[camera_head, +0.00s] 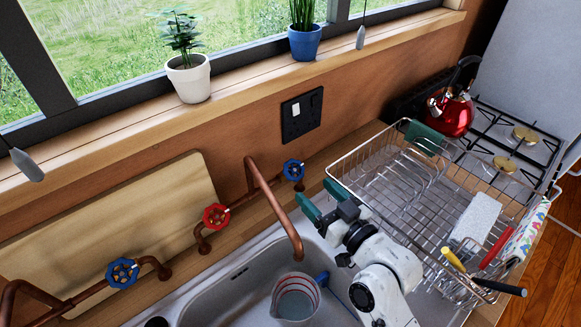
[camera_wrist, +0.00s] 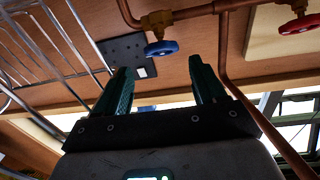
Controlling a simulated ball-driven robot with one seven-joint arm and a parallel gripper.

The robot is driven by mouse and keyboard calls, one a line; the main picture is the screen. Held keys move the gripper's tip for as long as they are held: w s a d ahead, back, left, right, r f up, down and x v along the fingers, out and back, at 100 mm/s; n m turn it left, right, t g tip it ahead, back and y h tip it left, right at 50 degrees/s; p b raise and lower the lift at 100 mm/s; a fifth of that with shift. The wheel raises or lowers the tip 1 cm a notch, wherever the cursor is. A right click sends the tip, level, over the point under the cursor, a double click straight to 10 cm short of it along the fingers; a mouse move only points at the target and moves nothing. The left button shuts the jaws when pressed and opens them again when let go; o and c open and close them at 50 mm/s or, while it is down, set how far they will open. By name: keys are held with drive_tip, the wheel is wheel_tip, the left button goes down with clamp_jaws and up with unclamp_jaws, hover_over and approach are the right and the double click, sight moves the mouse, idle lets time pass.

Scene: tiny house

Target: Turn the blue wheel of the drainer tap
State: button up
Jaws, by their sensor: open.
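The blue wheel (camera_head: 293,170) of the tap by the drainer sits on a copper pipe near the wall, left of the drying rack. It also shows in the wrist view (camera_wrist: 162,48), beyond the fingertips and between them across the picture. My gripper (camera_head: 320,197) is open and empty, just to the lower right of this wheel and apart from it. In the wrist view both green fingers of my gripper (camera_wrist: 163,75) point towards the wall. The copper spout (camera_head: 272,205) bends over the sink just left of my gripper.
A red wheel (camera_head: 215,216) and another blue wheel (camera_head: 122,273) are further left. The wire drying rack (camera_head: 400,190) stands close on the right. A jug (camera_head: 296,298) is in the sink (camera_head: 215,290). A black socket (camera_head: 301,115) is on the wall.

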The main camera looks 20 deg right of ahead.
sight(293, 169)
drive_tip(key=p+x, duration=0.2)
drive_tip(key=x, duration=0.9)
drive_tip(key=shift+a, duration=0.2)
drive_tip(key=shift+c, duration=0.5)
drive_tip(key=c, duration=0.6)
drive_tip(key=shift+r+p, duration=0.15)
drive_tip(key=shift+p, duration=0.2)
drive_tip(key=shift+c, duration=0.2)
drive_tip(key=shift+p, duration=0.45)
drive_tip(key=shift+m+h+p, duration=0.3)
drive_tip(key=shift+m+p, duration=0.2)
drive_tip(key=shift+p, duration=0.1)
drive_tip(key=shift+d, duration=0.1)
drive_tip(key=shift+f, duration=0.2)
